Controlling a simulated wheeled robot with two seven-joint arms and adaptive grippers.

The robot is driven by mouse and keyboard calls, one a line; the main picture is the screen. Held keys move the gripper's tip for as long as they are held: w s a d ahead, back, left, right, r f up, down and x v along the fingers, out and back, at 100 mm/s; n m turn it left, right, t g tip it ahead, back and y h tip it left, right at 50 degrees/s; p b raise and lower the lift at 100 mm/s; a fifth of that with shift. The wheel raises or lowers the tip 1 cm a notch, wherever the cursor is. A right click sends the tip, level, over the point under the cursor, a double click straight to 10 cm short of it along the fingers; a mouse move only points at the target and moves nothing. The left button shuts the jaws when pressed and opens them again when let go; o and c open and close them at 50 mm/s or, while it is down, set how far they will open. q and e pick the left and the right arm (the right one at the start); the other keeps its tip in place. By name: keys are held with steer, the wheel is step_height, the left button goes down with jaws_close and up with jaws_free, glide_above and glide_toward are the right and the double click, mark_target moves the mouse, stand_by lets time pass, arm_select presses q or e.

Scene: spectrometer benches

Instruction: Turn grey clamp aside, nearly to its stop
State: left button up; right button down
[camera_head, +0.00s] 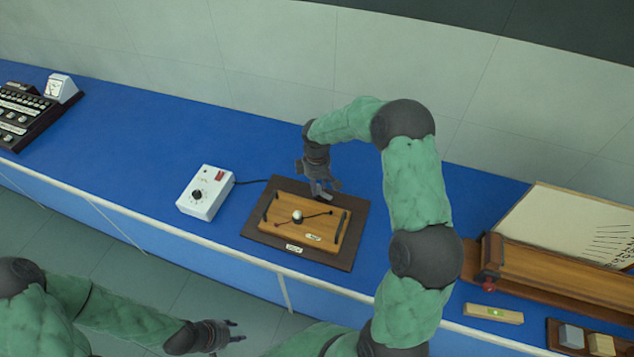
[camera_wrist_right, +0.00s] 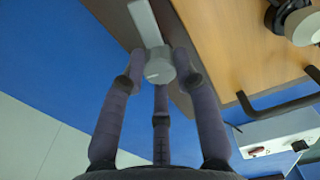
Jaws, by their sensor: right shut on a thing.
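The grey clamp (camera_wrist_right: 159,68) has a round knob and a flat grey bar that runs up and left in the right wrist view. It sits by the edge of the dark baseboard (camera_wrist_right: 120,20), beside a wooden block. My right gripper (camera_head: 318,187) is over the far side of that board in the head view, with its fingers shut around the clamp's knob. In the head view only a little of the clamp (camera_head: 322,193) shows beneath the fingers. My left gripper (camera_head: 235,331) hangs in front of the bench, its fingers apart and empty.
The wooden block (camera_head: 318,238) carries dark handles and a pale round knob. A white box with a dial (camera_head: 206,192) stands left of it, cabled towards the board. A wooden scale stand (camera_head: 560,250) and a small level (camera_head: 493,314) are at right. Blue bench between is clear.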

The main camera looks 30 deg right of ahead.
steer(key=shift+w+r+n, duration=0.2)
steer(key=shift+w+n, duration=0.05)
steer(key=shift+n, duration=0.55)
steer(key=c, duration=0.9)
jaws_free()
steer(key=shift+c, duration=0.2)
steer(key=shift+a+f, duration=0.1)
steer(key=shift+s, duration=0.1)
step_height(320, 180, up, 12)
steer(key=shift+p, duration=0.3)
